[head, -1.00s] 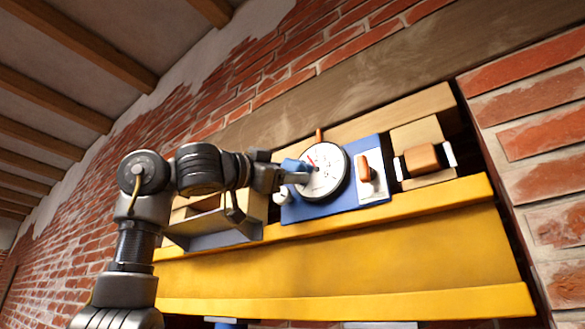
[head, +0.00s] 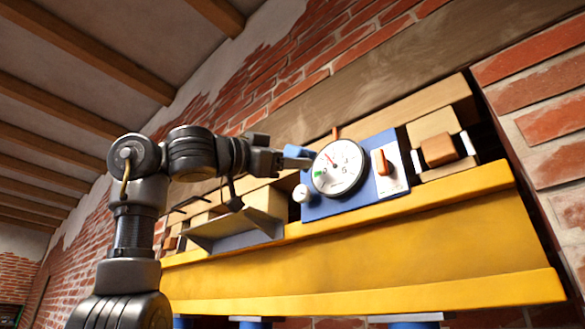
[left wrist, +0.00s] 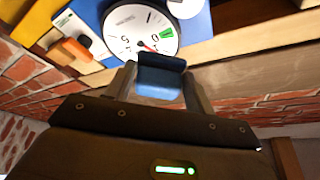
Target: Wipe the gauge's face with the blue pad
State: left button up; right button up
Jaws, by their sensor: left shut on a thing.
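The round white gauge (head: 338,170), with a dark rim, red needle and green band, is fixed on a blue panel (head: 325,208). My left gripper (head: 305,163) is shut on the blue pad (head: 298,151), at the gauge's upper left edge. In the left wrist view the pad (left wrist: 160,78) sits between my two fingers and overlaps the near edge of the gauge (left wrist: 135,30) in the picture. I cannot tell whether it touches the gauge. Most of the gauge's face shows in the head view. My right gripper is not in view.
A white knob (head: 302,193) is left of the gauge, and an orange handle on a white plate (head: 392,186) is right of it. A brown block (head: 439,150) sits further right. A yellow beam (head: 380,245) runs below. A grey tray (head: 235,232) is under my left forearm.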

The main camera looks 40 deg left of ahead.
pick_arm(q)
jog(key=shift+w, duration=0.1)
jog(key=shift+s+f+b, duration=0.1)
jog(key=shift+s+b, duration=0.8)
jog(key=shift+s, duration=0.8)
jog(key=shift+w, duration=0.1)
jog(key=shift+w, duration=0.15)
jog(key=shift+s, duration=0.25)
